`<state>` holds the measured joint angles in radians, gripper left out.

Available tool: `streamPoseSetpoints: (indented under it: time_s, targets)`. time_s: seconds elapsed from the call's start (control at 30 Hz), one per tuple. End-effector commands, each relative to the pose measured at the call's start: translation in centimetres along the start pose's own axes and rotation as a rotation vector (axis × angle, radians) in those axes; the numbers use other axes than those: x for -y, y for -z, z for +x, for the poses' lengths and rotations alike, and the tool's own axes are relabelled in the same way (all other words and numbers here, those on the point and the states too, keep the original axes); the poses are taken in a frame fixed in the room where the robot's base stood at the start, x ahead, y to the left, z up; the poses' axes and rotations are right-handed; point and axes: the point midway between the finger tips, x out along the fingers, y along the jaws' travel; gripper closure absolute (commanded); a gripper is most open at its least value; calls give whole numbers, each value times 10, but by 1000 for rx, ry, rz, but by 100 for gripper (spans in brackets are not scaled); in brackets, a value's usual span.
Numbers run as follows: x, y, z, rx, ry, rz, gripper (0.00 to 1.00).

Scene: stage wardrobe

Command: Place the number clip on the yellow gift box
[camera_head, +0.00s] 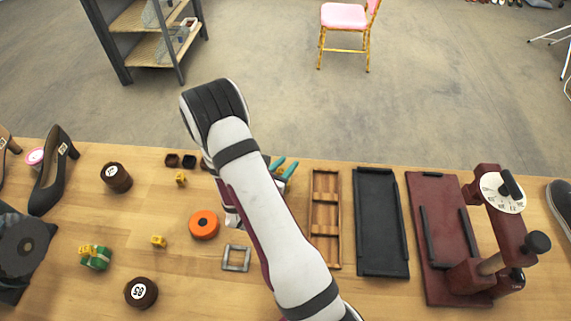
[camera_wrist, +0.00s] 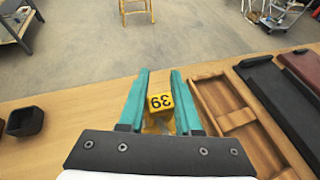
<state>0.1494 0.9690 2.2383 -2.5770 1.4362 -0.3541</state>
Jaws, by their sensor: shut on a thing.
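The number clip (camera_wrist: 159,102) is a small yellow block with a dark "39" on its face. In the wrist view it sits between the teal fingers of my gripper (camera_wrist: 160,73), which is shut on it. Other small yellow clips lie on the table, one further back (camera_head: 180,179) and one nearer (camera_head: 158,241). A green box with yellow on it (camera_head: 97,259) stands at the left. I cannot make out a yellow gift box.
An orange ring (camera_head: 204,225) and a grey frame (camera_head: 236,258) lie left of my arm. A wooden tray (camera_head: 315,230), a black tray (camera_head: 381,262) and a dark red press (camera_head: 440,285) stand to the right. Dark number rolls (camera_head: 116,178) and a black shoe (camera_head: 52,180) are at left.

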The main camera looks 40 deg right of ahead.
Motion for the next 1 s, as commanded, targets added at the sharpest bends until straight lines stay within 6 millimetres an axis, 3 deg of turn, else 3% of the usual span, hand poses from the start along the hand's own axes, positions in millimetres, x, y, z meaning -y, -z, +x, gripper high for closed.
streamPoseSetpoints:
  time_s: [0.23, 0.27, 0.43, 0.77, 1.0]
  targets:
    - [0, 2, 1, 0, 0, 0, 100]
    - [0, 2, 1, 0, 0, 0, 66]
    - [0, 2, 1, 0, 0, 1, 37]
    - [0, -2, -2, 1, -1, 1, 37]
    - [-2, -1, -52, 1, -7, -2, 37]
